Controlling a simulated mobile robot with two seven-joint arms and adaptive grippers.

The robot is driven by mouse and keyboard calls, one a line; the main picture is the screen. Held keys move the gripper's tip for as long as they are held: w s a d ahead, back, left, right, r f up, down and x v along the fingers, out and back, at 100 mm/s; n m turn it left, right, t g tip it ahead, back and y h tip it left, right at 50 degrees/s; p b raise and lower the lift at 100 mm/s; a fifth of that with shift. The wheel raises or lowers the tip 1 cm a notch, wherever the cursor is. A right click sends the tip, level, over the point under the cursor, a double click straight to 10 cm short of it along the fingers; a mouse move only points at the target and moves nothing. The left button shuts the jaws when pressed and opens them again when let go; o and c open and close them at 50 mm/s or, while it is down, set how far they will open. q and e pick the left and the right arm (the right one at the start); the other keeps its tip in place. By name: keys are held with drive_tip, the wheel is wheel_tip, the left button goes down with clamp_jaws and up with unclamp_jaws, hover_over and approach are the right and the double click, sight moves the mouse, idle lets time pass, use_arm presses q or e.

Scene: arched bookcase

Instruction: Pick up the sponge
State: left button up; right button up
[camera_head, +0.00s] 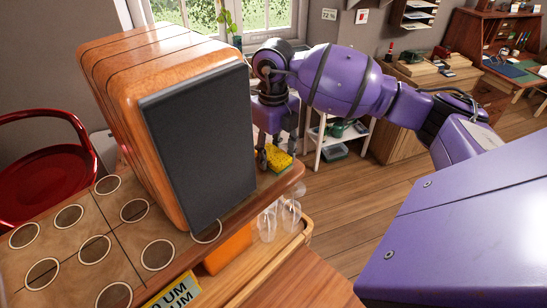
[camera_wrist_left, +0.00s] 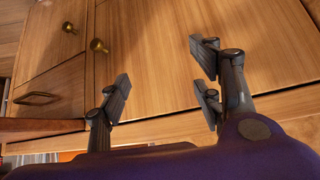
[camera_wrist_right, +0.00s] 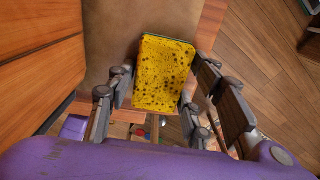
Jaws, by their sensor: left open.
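The yellow sponge (camera_head: 280,160) lies near the end of the wooden shelf board, beyond the big orange speaker-like box. In the right wrist view the sponge (camera_wrist_right: 165,75) shows its yellow, dark-pored face and a thin green edge. My right gripper (camera_head: 276,153) is above it with fingers pointing down. In the right wrist view the right gripper (camera_wrist_right: 158,88) is open, its fingers on either side of the sponge, with a gap on the left side. My left gripper (camera_wrist_left: 162,85) is open and empty, in front of wooden drawers; it is outside the head view.
The orange box with a dark front (camera_head: 200,140) stands close left of my right gripper. Clear glasses (camera_head: 280,215) hang or stand below the board's end. A red chair (camera_head: 45,165) is at the left. Brass-knobbed drawers (camera_wrist_left: 150,50) face my left gripper. Floor at right is open.

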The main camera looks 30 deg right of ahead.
sight(274, 154)
drive_tip(key=c, duration=0.3)
drive_tip(key=shift+r, duration=0.15)
wheel_tip(274, 154, up, 10)
drive_tip(key=shift+b, duration=0.4)
drive_tip(key=shift+o, duration=0.5)
drive_tip(key=shift+c, duration=1.4)
drive_tip(key=shift+f, duration=0.2)
